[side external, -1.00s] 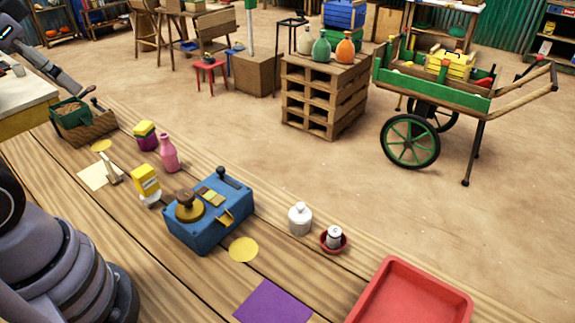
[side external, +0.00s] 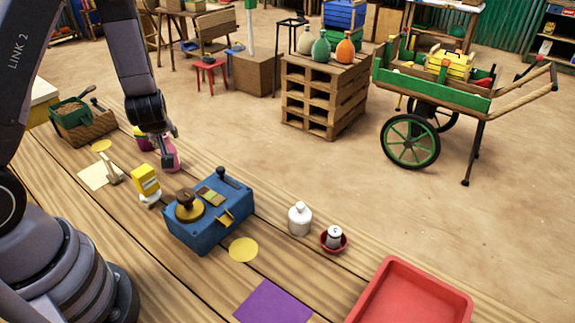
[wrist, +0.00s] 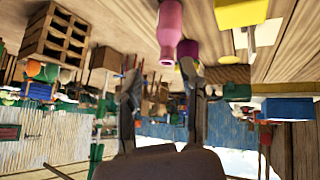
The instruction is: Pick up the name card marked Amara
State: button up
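I cannot read the name Amara on anything. A yellow block or card (side external: 145,180) with small dark markings stands on a white base in the side external view; whether it is a name card I cannot tell. A yellow shape, perhaps the same one, shows at the top of the wrist view (wrist: 240,12). My gripper (side external: 166,160) is above the table by the pink bottle (side external: 173,158), partly covering it. In the wrist view my gripper (wrist: 160,82) has its two fingers apart with nothing held between them. The pink bottle (wrist: 169,28) shows beyond the fingers.
A blue box (side external: 205,228) with a knob and a lever stands mid-table. A purple cup (side external: 143,144), a wooden stand (side external: 113,171) and a brown crate (side external: 90,130) are at the left. A white bottle (side external: 299,219) and red tray (side external: 425,290) are at the right.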

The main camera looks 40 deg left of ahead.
jog(key=s+a+f+g+y, duration=0.1)
jog(key=s+a+f, duration=0.1)
jog(key=s+a+f+n+g+y, duration=0.1)
jog(key=s+a+f+y, duration=0.1)
jog(key=s+a, duration=0.1)
jog(key=shift+s+f+y, duration=0.15)
jog(key=shift+f+y, duration=0.05)
jog(key=shift+y, duration=0.1)
jog(key=s+a+g+y, duration=0.2)
jog(key=s+a+y, duration=0.1)
jog(key=s, duration=0.1)
send_near(105, 157)
jog(key=shift+n, duration=0.3)
jog(key=x, duration=0.4)
jog(key=shift+s+d+f, duration=0.15)
jog(key=shift+s+f, duration=0.1)
jog(key=shift+w+r+x, duration=0.15)
jog(key=shift+x, duration=1.35)
jog(key=shift+w+r+x, duration=0.1)
jog(key=shift+r+x, duration=0.05)
jog(key=shift+x, duration=1.35)
grip_shut()
